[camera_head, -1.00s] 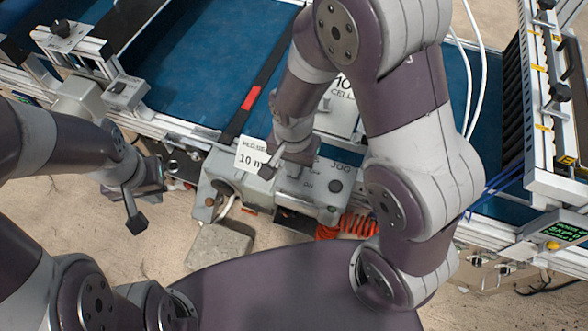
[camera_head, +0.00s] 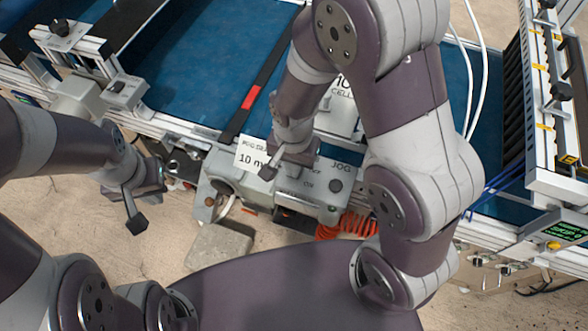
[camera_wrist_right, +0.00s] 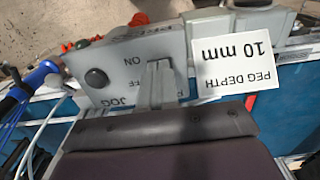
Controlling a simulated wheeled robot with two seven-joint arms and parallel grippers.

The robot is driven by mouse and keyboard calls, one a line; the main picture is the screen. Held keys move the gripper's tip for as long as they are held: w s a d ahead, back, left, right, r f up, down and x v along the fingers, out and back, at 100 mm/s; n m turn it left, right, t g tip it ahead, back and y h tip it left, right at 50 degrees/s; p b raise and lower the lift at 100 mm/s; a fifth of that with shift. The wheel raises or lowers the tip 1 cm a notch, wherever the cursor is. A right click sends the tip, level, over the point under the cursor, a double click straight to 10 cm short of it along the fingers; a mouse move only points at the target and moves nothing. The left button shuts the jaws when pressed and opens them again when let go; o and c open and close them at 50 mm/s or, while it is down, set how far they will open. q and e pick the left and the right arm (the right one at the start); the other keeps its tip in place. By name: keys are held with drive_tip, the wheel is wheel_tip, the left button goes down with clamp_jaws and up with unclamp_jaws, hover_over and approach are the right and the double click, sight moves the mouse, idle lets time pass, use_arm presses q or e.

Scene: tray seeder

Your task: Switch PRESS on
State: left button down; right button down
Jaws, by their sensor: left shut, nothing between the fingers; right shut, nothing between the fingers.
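The grey control box (camera_head: 325,207) stands at the front edge of the machine, below the blue belt. Its panel also shows in the right wrist view (camera_wrist_right: 120,55), upside down, with ON, JOG and a partly covered PRESS label. My right gripper (camera_head: 266,172) is shut and empty, just over the panel's left part. My left gripper (camera_head: 136,224) is shut and empty, left of the box.
A white "PEG DEPTH 10 mm" card (camera_wrist_right: 237,62) stands beside the fingers. A dark round JOG button (camera_wrist_right: 97,78) is on the panel. An orange coiled hose (camera_head: 350,226) hangs below the box. A green display (camera_head: 567,231) is at the right.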

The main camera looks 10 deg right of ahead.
drive_tip(key=shift+f+b, duration=0.4)
drive_tip(key=shift+f, duration=0.2)
drive_tip(key=shift+r, duration=0.1)
wheel_tip(320, 180, up, 7)
drive_tip(key=p, duration=0.7)
idle(0.4)
drive_tip(key=s+d+r+n+t, duration=0.1)
drive_tip(key=s+d+r+n, duration=0.2)
drive_tip(key=d+r+n, duration=0.4)
drive_tip(key=shift+s+d+r, duration=0.15)
drive_tip(key=shift+d, duration=0.75)
